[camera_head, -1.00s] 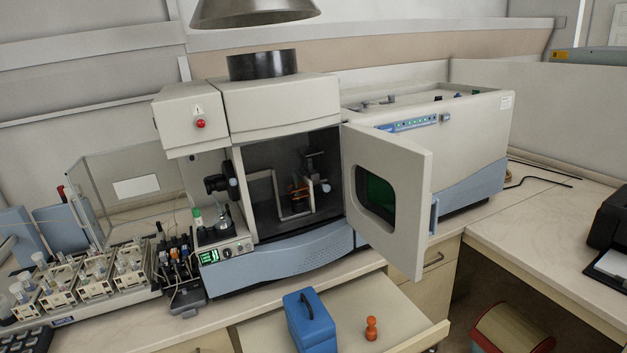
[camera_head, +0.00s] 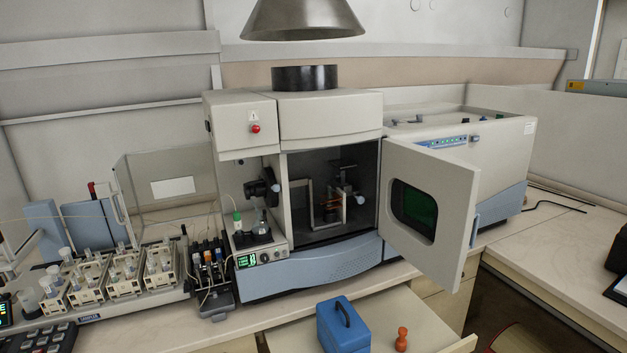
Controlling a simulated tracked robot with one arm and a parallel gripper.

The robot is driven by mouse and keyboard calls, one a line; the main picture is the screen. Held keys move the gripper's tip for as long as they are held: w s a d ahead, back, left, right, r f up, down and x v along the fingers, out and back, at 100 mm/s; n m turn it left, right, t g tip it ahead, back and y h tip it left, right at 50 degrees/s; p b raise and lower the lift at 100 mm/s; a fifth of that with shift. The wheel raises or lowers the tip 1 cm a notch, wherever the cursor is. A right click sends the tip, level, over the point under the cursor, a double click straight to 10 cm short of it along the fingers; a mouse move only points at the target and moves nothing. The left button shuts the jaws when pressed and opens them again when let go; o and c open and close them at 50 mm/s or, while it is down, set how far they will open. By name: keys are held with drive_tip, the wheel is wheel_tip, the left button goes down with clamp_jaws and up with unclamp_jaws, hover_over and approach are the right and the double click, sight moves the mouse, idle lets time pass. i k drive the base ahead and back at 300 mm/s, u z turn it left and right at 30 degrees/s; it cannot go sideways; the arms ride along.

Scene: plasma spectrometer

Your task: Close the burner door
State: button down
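The burner door (camera_head: 455,205) is a pale panel with a dark green window (camera_head: 414,208). It stands wide open, swung out from the right side of the burner chamber opening. A blue handle (camera_head: 475,229) shows at its outer right edge. The chamber (camera_head: 330,190) is dark inside and holds a small burner assembly with coppery coils. The spectrometer body (camera_head: 330,118) is pale with a blue lower front. My gripper is not in view.
A blue box (camera_head: 342,325) and an orange knob-shaped object (camera_head: 402,339) sit on a pulled-out shelf below the door. Sample racks (camera_head: 120,276) stand at left. A metal hood (camera_head: 302,18) hangs above. Bench space at right (camera_head: 570,240) is largely clear.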

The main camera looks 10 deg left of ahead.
sight(427, 214)
drive_tip(key=u, duration=0.1)
drive_tip(key=i, duration=1)
drive_tip(key=z, duration=0.5)
drive_tip(key=k, duration=1.05)
drive_tip(key=z, duration=1)
drive_tip(key=i, duration=1.35)
drive_tip(key=u, duration=0.95)
drive_tip(key=i, duration=0.4)
drive_tip(key=u, duration=0.3)
